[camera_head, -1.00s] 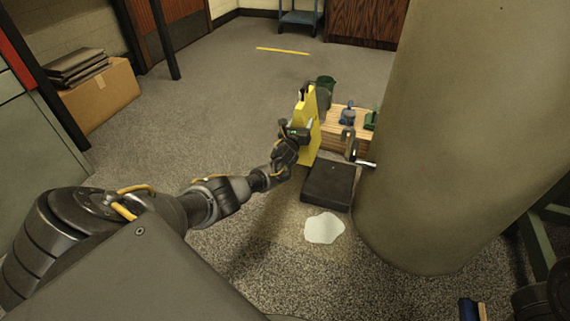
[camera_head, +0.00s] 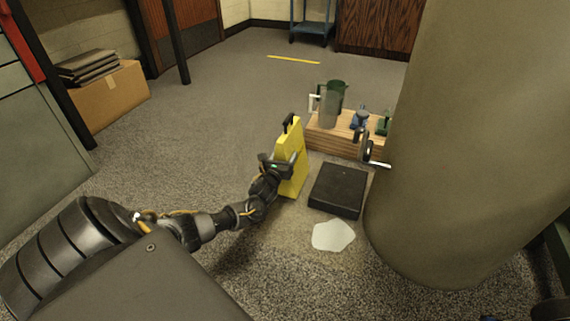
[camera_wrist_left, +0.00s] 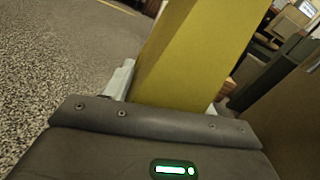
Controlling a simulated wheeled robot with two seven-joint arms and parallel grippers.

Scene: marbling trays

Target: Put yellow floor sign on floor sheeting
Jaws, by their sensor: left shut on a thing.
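The yellow floor sign (camera_head: 293,160) stands upright, folded, with a black handle on top. My left gripper (camera_head: 283,165) is shut on its near left side. In the left wrist view the yellow sign (camera_wrist_left: 195,55) rises between the fingers (camera_wrist_left: 165,90). The sign's lower edge is close to the floor; I cannot tell whether it touches. What looks like the floor sheeting (camera_head: 283,236) is a faint brownish patch on the speckled floor, just in front of the sign. A pale irregular patch (camera_head: 333,235) lies at its right. My right gripper is not in view.
A black flat box (camera_head: 338,190) sits right of the sign. A large tan column (camera_head: 470,150) blocks the right. The floor to the left is open.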

